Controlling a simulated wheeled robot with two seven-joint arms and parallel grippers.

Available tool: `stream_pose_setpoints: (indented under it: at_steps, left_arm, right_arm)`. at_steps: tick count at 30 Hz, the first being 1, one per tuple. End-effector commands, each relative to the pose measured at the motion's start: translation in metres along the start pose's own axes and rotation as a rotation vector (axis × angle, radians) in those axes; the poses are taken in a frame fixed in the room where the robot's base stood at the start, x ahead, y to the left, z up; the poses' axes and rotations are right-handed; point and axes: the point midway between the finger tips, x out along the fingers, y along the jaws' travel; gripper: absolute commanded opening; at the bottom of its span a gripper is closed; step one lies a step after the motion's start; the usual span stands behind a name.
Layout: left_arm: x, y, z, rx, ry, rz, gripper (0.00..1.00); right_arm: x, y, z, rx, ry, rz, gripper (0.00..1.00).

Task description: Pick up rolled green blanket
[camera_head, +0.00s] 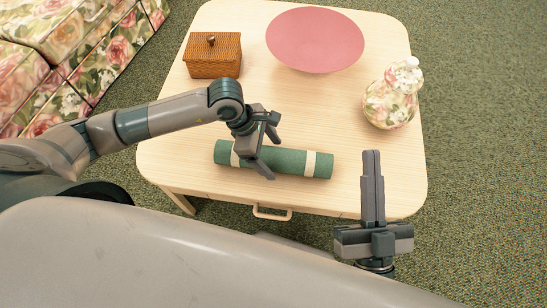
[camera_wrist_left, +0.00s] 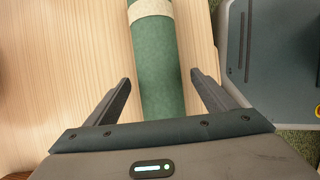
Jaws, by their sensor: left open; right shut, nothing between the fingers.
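The rolled green blanket (camera_head: 288,161) lies across the light wooden table near its front edge, with a pale band near each end. My left gripper (camera_head: 270,150) is open over the blanket's left half and hides part of it. In the left wrist view the blanket (camera_wrist_left: 160,65) runs between the two open fingers (camera_wrist_left: 160,85), with a gap on each side; one pale band shows at the top. My right gripper (camera_head: 372,158) is shut and empty, to the right of the blanket, with its fingers pointing away from me.
On the table (camera_head: 300,105) are a woven box (camera_head: 213,66) at the back left, a pink round plate (camera_head: 315,40) at the back, and a floral jar (camera_head: 390,102) at the right. A floral sofa (camera_head: 70,60) stands to the left. The table's middle is clear.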

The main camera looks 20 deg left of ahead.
Motion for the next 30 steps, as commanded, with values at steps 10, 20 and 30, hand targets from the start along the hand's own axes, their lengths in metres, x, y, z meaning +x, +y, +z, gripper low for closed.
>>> stream_pose_setpoints:
  at_steps: [10, 20, 30]
  left_arm:
    - [0.019, 0.000, 0.000, 0.001, -0.001, 0.001, 0.78]
    - [0.019, 0.001, 0.000, 0.001, 0.000, 0.001, 0.78]
    - [0.018, 0.001, 0.000, 0.001, -0.001, 0.002, 0.26]
  right_arm:
    - [-0.003, -0.004, -0.014, 0.000, 0.074, -0.006, 0.00]
    - [-0.003, -0.004, -0.014, 0.000, 0.072, -0.006, 0.00]
    - [-0.003, -0.004, -0.013, -0.001, 0.072, -0.006, 0.00]
